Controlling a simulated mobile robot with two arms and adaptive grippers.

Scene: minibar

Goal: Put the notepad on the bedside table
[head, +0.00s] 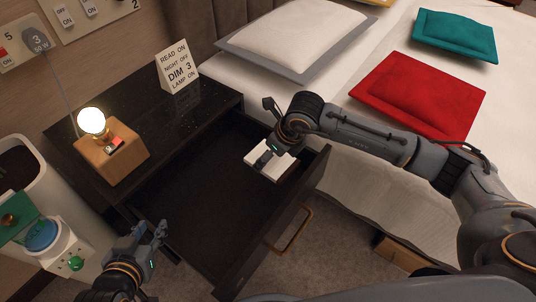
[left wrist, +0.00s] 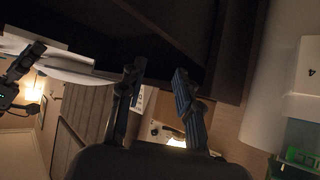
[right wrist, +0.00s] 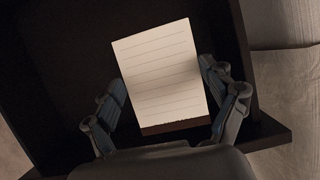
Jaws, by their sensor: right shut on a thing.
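The notepad (head: 269,162) is a small white lined pad with a dark lower edge. My right gripper (head: 268,146) is shut on it, within the outline of the open drawer near its right corner. In the right wrist view the notepad (right wrist: 158,70) lies between the two fingers; I cannot tell its height above the drawer floor. The bedside table (head: 130,95) has a black top, left of and behind the drawer. My left gripper (head: 150,236) is open and empty, by the drawer's left side; its spread fingers show in the left wrist view (left wrist: 160,75).
The open drawer (head: 292,232) juts from the table. A lit lamp (head: 112,160) and a white sign (head: 177,68) stand on the tabletop, with clear space between them. The bed (head: 340,110) is at the right. A white bin (head: 42,185) and a green-and-white device (head: 50,240) are left.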

